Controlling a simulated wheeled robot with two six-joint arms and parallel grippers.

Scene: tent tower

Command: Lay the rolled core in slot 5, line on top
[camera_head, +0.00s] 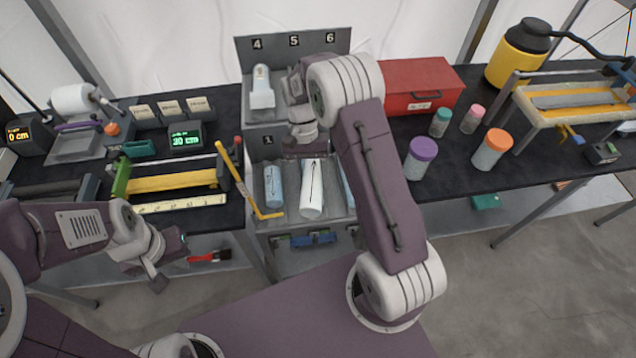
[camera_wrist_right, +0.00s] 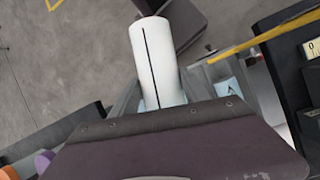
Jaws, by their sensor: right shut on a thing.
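The rolled core (camera_head: 312,190) is a white cylinder with a dark line along its upper side; it also shows in the right wrist view (camera_wrist_right: 155,60), sticking out past the gripper edge. My right gripper (camera_head: 305,150) is shut on its far end, over the front row of the slotted rack (camera_head: 262,232). Whether the core touches the rack is unclear. Slot 5 is in the back row under the label 5 (camera_head: 294,41), largely hidden by my right wrist. My left gripper (camera_head: 160,265) hangs away from the rack, at the left; its opening is unclear.
A bluish core (camera_head: 273,187) lies in slot 1, beside a yellow rod (camera_head: 240,180). A red toolbox (camera_head: 415,85) and several lidded jars stand right of the rack. Displays and a yellow-edged fixture occupy the left table.

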